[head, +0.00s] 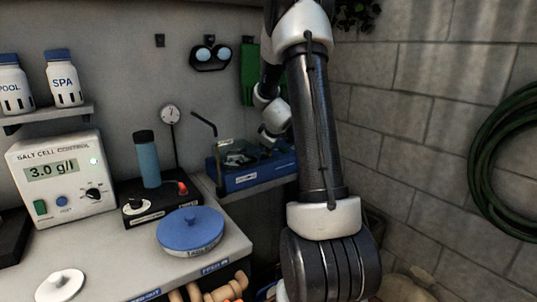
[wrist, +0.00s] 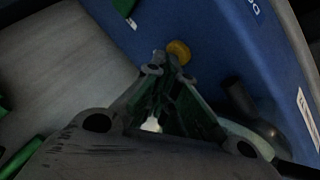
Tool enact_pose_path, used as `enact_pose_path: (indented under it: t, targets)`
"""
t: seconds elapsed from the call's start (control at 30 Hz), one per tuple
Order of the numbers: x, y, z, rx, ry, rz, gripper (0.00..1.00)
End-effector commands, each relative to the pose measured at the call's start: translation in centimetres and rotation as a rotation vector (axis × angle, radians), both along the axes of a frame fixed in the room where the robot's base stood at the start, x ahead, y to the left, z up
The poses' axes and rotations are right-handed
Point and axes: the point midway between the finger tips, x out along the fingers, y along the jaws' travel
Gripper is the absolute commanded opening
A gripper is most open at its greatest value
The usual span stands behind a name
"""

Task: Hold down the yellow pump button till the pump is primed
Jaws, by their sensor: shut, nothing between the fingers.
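The yellow pump button (wrist: 179,52) is a small round knob on a blue surface (wrist: 215,50) in the wrist view. My gripper (wrist: 164,62) is shut and empty, its fingertips pointing at the button and right at its lower left edge. I cannot tell whether they touch it or whether it is pressed in. In the head view the button does not show. A blue box (head: 252,180) sits there at the back of the counter, with my wrist just above its right end. My fingertips cannot be made out there.
A dark rounded part (wrist: 250,105) stands right of my fingers in the wrist view. On the counter are a blue-lidded round pot (head: 190,232), a black base with a blue cylinder (head: 147,160) and a salt cell control box (head: 68,178). A green hose (head: 490,140) hangs at right.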

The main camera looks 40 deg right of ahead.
Motion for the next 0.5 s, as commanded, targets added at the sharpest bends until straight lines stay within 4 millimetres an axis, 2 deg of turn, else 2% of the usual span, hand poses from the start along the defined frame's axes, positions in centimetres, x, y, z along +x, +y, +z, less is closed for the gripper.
enact_pose_path:
  t: [0.17, 0.5]
  targets:
    - [0.0, 0.0, 0.0, 0.000, 0.001, 0.001, 0.00]
    - [0.0, 0.1, 1.6, 0.000, 0.001, 0.001, 0.00]
